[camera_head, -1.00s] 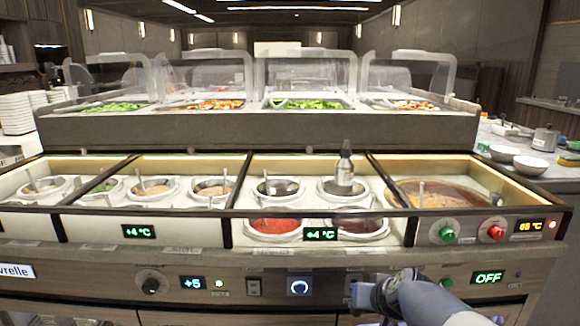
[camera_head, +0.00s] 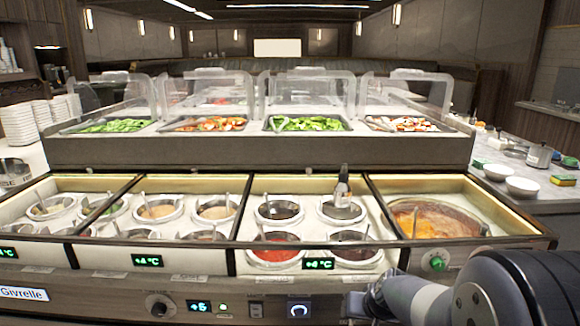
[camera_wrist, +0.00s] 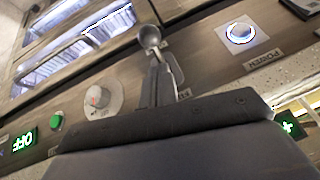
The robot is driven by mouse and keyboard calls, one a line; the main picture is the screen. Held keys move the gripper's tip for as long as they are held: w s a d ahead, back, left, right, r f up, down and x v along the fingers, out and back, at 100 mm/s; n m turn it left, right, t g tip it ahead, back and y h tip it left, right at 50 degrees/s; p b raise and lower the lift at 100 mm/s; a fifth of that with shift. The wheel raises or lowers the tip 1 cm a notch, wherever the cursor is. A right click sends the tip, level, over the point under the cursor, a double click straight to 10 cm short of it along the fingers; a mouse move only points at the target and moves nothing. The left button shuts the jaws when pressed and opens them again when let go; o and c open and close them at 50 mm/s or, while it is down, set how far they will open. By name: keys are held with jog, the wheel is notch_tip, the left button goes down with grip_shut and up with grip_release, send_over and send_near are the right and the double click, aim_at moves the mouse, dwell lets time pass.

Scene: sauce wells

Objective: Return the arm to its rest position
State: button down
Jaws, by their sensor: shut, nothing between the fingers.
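My arm (camera_head: 465,298) reaches in from the lower right in the head view, in front of the counter's front panel. The control panel, with a grey dial (camera_wrist: 103,100), a green button (camera_wrist: 56,122) and a blue-ringed power button (camera_wrist: 241,33), lies beyond the fingers.
The sauce counter has several wells with spoons, among them a red sauce (camera_head: 274,248). A large orange-brown pan (camera_head: 437,222) is at the right. Clear guards cover salad trays behind. White bowls (camera_head: 522,187) stand on the right counter.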

jog(key=shift+w+r+g+p, duration=0.35)
jog(key=shift+r+g+p, duration=0.35)
jog(key=shift+p, duration=1.8)
jog(key=g+p, duration=0.1)
jog(key=p, duration=0.2)
jog(key=shift+w+r, duration=0.25)
jog(key=shift+w, duration=0.05)
jog(key=shift+w+r+g+p, duration=0.1)
jog(key=shift+g+p, duration=0.2)
jog(key=shift+p, duration=0.45)
jog(key=shift+w+p, duration=0.15)
jog(key=shift+p, duration=0.3)
